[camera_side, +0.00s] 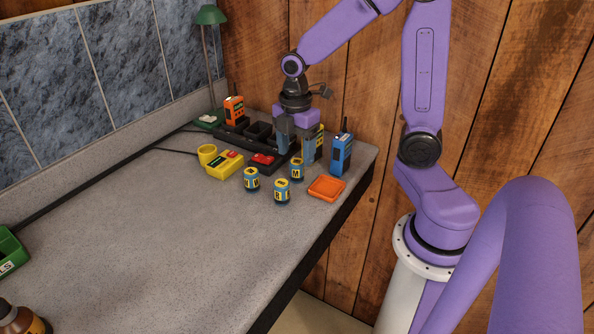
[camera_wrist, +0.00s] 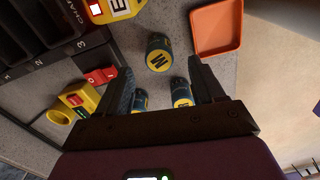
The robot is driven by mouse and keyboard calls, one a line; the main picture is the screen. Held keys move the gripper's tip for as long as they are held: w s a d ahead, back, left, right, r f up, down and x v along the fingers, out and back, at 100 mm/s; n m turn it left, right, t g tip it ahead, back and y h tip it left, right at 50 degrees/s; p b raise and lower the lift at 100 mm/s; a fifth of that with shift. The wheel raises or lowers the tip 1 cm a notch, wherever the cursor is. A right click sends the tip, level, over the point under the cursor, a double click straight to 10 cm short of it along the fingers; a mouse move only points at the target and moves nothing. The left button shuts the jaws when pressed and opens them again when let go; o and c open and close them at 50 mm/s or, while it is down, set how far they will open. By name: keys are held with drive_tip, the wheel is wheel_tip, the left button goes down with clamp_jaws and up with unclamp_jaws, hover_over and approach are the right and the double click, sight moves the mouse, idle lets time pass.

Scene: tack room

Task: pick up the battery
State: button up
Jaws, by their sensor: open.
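Three short blue-and-yellow batteries stand on the grey counter in the side view: one at the left (camera_side: 251,180), one nearest the camera (camera_side: 282,192) and one farther back (camera_side: 297,170). My gripper (camera_side: 295,153) points down above and behind them, open and empty. Two more batteries, left (camera_wrist: 140,100) and right (camera_wrist: 181,95), show between the fingers, partly hidden by my gripper's body. No finger visibly grips any battery.
A black charger (camera_wrist: 38,45) stands behind and left of my gripper. A blue radio (camera_side: 341,155) and an orange tray (camera_side: 327,188) stand right, near the counter edge.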

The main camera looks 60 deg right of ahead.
sight(297, 161)
drive_tip(key=shift+d+f, duration=0.2)
drive_tip(key=shift+f, duration=2.3)
drive_tip(key=c, duration=1.2)
